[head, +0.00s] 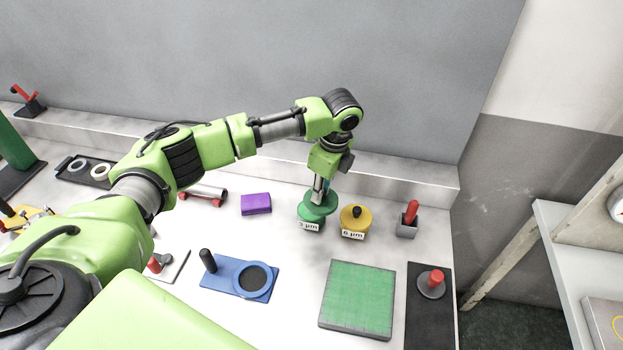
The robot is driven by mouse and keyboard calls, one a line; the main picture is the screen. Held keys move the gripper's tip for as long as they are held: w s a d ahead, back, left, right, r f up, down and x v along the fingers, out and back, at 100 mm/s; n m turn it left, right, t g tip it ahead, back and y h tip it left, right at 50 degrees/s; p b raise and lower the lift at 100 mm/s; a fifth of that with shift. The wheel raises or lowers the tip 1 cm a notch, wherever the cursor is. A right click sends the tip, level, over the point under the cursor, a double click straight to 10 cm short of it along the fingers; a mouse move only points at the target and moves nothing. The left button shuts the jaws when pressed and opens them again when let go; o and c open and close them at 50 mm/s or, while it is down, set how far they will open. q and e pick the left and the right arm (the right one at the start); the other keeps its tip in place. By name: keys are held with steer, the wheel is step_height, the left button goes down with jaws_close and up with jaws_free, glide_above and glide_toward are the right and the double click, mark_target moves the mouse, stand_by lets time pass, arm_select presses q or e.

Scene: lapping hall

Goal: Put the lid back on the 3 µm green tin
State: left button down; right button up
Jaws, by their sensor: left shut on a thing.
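The green tin (310,220) stands on the bench right of centre, its white label reading "3 µm". My left gripper (319,192) points down over it. It is shut on the green lid (322,209), which covers the top of the tin in this view. The fingertips hide part of the lid's middle. I cannot tell whether the lid rests on the tin or hangs just above it. My right gripper is not in view.
A yellow tin (354,217) labelled "6 µm" stands close right of the green one. A purple block (256,204) lies left, a grey holder with a red handle (407,229) right. In front are a green plate (358,298) and a blue fixture (226,274).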

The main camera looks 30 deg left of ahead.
arm_select(q)
steer(key=w+a+m, duration=0.1)
steer(key=w+a+f+m+p, duration=0.1)
steer(key=a+m, duration=0.1)
steer(key=shift+w+f+m, duration=0.15)
steer(key=shift+f+m, duration=0.05)
steer(key=shift+m, duration=0.1)
steer(key=shift+m+t, duration=0.4)
steer(key=shift+m, duration=0.5)
steer(key=f+b, duration=0.1)
steer(key=a+f+b, duration=0.1)
steer(key=f+b, duration=0.2)
steer(key=f, duration=0.1)
steer(key=shift+w+a+b, duration=0.15)
steer(key=shift+w+b, duration=0.2)
steer(key=shift+b, duration=0.05)
steer(key=shift+f, duration=1.05)
steer(key=shift+r+p, duration=0.1)
steer(key=shift+p, duration=0.45)
steer(key=shift+f+p, duration=0.2)
steer(key=shift+p, duration=0.1)
steer(key=shift+p, duration=0.35)
stand_by(0.8)
